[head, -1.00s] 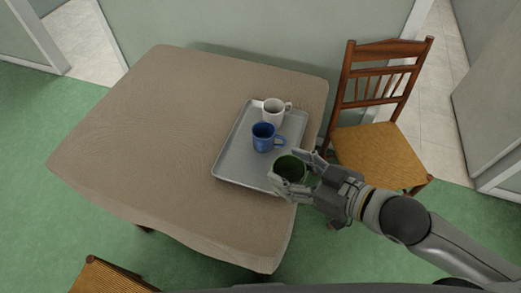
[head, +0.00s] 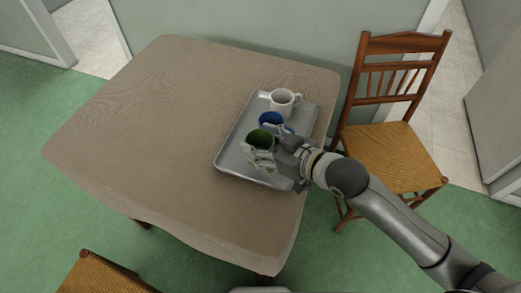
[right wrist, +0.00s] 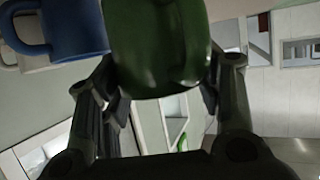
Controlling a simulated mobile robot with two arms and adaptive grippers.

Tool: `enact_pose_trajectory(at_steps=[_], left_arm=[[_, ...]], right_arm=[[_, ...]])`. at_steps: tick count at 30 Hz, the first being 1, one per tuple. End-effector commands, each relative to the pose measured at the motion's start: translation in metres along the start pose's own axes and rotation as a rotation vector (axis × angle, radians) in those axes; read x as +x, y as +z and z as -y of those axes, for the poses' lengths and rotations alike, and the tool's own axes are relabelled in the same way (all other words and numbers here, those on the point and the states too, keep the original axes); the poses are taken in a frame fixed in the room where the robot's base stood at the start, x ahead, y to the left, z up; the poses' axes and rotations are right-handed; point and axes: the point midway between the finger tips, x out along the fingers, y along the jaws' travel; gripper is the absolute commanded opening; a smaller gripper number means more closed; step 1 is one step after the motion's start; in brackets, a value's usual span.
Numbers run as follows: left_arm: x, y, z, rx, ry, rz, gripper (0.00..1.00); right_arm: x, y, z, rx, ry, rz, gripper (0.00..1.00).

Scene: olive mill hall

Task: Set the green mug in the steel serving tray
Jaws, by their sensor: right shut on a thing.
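The green mug (head: 260,139) is held by my right gripper (head: 262,150), which is shut on it above the near half of the steel serving tray (head: 231,148). I cannot tell from the head view whether the mug touches the tray. In the right wrist view the green mug (right wrist: 158,45) fills the top middle between the fingers (right wrist: 160,80). A blue mug (head: 271,119) stands in the tray just behind the green one, partly hidden by it. It also shows in the right wrist view (right wrist: 78,28). My left gripper is not in view.
A white mug (head: 284,101) stands at the tray's far end. The tray lies near the right edge of the cloth-covered table (head: 150,130), whose left part is clear. A wooden chair (head: 395,155) stands to the right, another (head: 100,275) at the bottom left.

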Motion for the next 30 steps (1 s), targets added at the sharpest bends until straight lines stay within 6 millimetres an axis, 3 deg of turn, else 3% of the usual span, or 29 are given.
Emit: enact_pose_trajectory(at_steps=[5, 11, 23, 24, 28, 30], left_arm=[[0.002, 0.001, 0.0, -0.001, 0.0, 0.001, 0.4], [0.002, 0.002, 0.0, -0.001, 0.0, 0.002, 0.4], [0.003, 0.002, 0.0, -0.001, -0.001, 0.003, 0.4], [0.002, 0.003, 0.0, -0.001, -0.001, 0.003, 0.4], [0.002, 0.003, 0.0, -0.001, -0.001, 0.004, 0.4], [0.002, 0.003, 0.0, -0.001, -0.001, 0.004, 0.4]], right_arm=[[0.013, 0.006, -0.002, 0.0, 0.0, -0.002, 0.3], [0.021, 0.032, -0.001, 0.0, 0.0, 0.0, 0.3], [0.023, 0.036, -0.001, -0.001, 0.0, -0.002, 0.3], [0.023, 0.036, -0.001, -0.001, 0.0, -0.001, 0.63], [0.023, 0.036, -0.001, -0.001, 0.0, 0.0, 0.79], [0.023, 0.036, -0.001, 0.0, 0.0, 0.0, 0.8]])
